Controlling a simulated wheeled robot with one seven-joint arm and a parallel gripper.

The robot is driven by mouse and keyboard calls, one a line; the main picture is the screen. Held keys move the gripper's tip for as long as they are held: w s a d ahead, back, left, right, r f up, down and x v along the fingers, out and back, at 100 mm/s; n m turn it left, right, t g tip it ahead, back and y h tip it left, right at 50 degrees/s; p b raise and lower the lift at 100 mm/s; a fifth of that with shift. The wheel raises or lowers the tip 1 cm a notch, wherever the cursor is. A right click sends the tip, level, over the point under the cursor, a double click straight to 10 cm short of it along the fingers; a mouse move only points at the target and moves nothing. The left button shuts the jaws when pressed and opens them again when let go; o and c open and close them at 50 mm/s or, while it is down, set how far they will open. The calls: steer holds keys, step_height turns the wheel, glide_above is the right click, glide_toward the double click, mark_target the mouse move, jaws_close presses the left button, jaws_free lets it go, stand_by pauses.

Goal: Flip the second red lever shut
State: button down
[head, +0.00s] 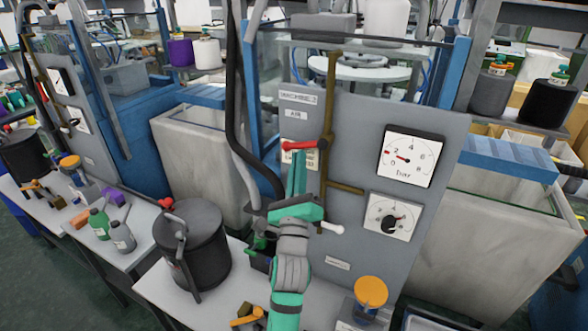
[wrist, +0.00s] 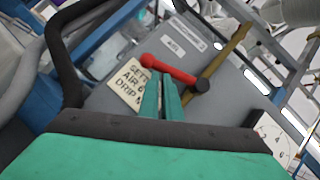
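A red lever (head: 300,145) sits on a vertical brass pipe on the grey panel labelled "MACHINE 2". Its handle points left from a dark pivot, crosswise to the pipe. In the wrist view the red lever (wrist: 168,67) runs from upper left to the pivot at lower right. My gripper (head: 298,158) is just below the handle, its green fingers pointing up. In the wrist view my gripper (wrist: 161,78) has its fingers together with nothing between them, tips overlapping the handle's lower edge. I cannot tell whether they touch it.
A cream sign (wrist: 130,84) is partly hidden behind the lever and fingers. A bar gauge (head: 411,157) and a dial (head: 391,217) are to the right. A brass branch pipe with a white handle (head: 332,228) is below. A black pot (head: 192,248) stands left on the table.

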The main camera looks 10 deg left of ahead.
steer(key=shift+w+a+r, duration=0.2)
steer(key=shift+a+r, duration=0.3)
steer(key=shift+w+a+r, duration=0.15)
steer(key=shift+a+r, duration=0.3)
steer(key=shift+r, duration=0.15)
steer(key=s+a+f, duration=0.3)
steer(key=s+f, duration=0.5)
steer(key=f, duration=0.1)
steer(key=shift+s+f, duration=0.15)
steer(key=shift+f, duration=0.15)
stand_by(0.9)
steer(key=shift+s, duration=0.1)
steer(key=shift+d, duration=0.15)
stand_by(0.6)
